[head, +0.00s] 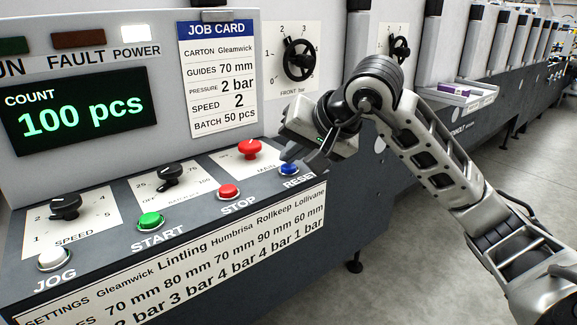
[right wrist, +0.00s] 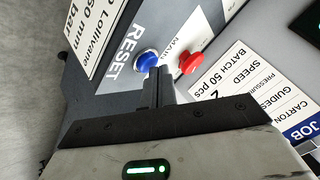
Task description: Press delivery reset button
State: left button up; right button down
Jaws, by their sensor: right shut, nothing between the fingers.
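The blue RESET button (head: 289,169) sits at the right end of the button row on the sloped control panel, right of the red STOP button (head: 229,191). My right gripper (head: 285,157) is at the panel's right end, its fingertips close to the blue button. In the right wrist view its shut, empty fingers (right wrist: 158,75) point at the edge of the blue button (right wrist: 145,61). I cannot tell whether they touch it. The display (head: 80,112) reads 100 pcs. My left gripper is not in view.
A red MAIN knob (head: 250,149) stands close behind the reset button and also shows in the right wrist view (right wrist: 190,63). A green START button (head: 151,221) and white JOG button (head: 54,259) lie to the left. The job card (head: 218,80) hangs behind. Open floor lies to the right.

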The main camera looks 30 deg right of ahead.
aim_at(293, 170)
jog(key=shift+f, duration=0.4)
dwell(0.3)
jog(key=shift+r+p, duration=0.45)
jog(key=shift+r, duration=0.55)
notch_tip(293, 170, up, 5)
jog(key=p, duration=0.4)
dwell(0.4)
jog(key=shift+s+f, duration=0.1)
